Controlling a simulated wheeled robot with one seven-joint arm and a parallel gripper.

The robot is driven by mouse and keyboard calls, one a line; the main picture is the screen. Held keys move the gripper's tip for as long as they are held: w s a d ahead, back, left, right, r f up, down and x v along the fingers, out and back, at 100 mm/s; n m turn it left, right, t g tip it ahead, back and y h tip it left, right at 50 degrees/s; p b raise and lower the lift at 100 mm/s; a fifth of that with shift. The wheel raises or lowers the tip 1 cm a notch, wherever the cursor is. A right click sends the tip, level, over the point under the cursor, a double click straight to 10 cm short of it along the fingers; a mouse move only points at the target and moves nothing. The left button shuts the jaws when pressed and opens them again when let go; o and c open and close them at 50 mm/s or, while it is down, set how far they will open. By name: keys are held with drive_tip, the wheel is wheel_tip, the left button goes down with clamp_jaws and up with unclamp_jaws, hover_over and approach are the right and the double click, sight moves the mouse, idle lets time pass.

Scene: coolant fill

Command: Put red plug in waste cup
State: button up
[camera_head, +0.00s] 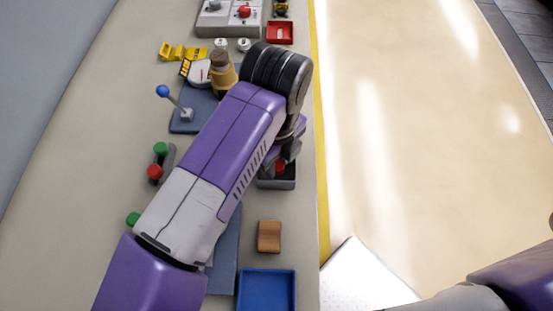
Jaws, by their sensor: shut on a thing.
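My gripper (286,158) is partly hidden under my purple and black wrist, at the bench's right side. It is shut on a small red piece (279,167), which looks like the red plug; the fingertips are hard to make out. The red piece shows over a dark grey open container (278,184), which may be the waste cup. I cannot tell whether the plug is inside it or above it.
A blue tray (266,271) and a brown block (269,236) lie nearer. A blue-knobbed lever (175,99), red and green knobs (155,170), a brown-topped bottle (221,72) and a red tray (280,32) stand around my arm. The yellow-striped bench edge (322,160) is close right.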

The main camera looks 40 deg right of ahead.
drive_tip(key=o, duration=0.8)
